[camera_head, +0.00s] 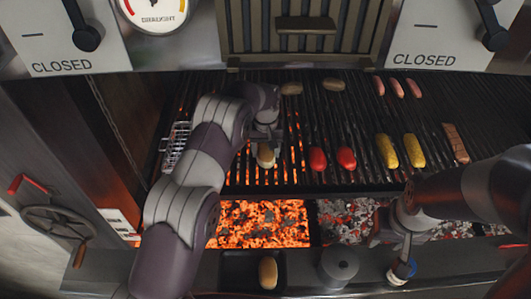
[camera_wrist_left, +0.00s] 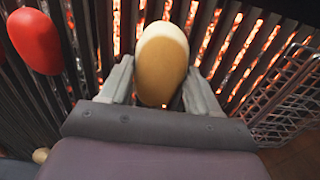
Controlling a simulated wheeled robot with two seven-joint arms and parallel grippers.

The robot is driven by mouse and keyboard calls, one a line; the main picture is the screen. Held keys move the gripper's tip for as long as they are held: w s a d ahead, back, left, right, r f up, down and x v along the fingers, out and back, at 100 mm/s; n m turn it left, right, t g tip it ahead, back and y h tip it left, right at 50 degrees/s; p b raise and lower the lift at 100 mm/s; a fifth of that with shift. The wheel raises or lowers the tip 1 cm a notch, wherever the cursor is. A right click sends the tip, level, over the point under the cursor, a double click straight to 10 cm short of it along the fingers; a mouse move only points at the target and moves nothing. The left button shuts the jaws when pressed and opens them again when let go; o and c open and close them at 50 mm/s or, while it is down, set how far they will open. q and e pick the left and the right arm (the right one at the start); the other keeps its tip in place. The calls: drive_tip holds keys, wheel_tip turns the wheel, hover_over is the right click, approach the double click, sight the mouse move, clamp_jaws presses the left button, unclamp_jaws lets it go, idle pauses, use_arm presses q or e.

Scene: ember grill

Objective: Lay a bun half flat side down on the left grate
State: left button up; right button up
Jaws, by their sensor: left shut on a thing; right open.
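A bun half (camera_head: 266,157) is in my left gripper (camera_head: 265,145), over the left grate (camera_head: 238,172). In the left wrist view the bun half (camera_wrist_left: 162,62) sits between the two fingers (camera_wrist_left: 160,92). Its tan rounded side faces the camera, with a cream part at its far end. I cannot tell whether it touches the bars. Another bun half (camera_head: 268,273) lies in a dark tray (camera_head: 232,270) at the front.
Two red pieces (camera_head: 331,158), two yellow corn pieces (camera_head: 401,150), sausages (camera_head: 397,88) and brown pieces (camera_head: 312,86) lie on the grates. A wire basket (camera_head: 176,147) stands at the left edge. A grey lidded pot (camera_head: 339,264) stands at the front. Glowing coals (camera_head: 262,222) lie below.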

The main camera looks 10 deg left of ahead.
sight(265, 158)
use_arm(q)
wheel_tip(265, 158, down, 4)
drive_tip(key=shift+r+p, duration=0.2)
drive_tip(key=shift+p, duration=0.75)
drive_tip(key=shift+f, duration=0.15)
drive_tip(key=shift+f+b, duration=0.2)
drive_tip(key=shift+b, duration=0.15)
drive_tip(key=o, duration=1.1)
drive_tip(key=shift+r, duration=0.1)
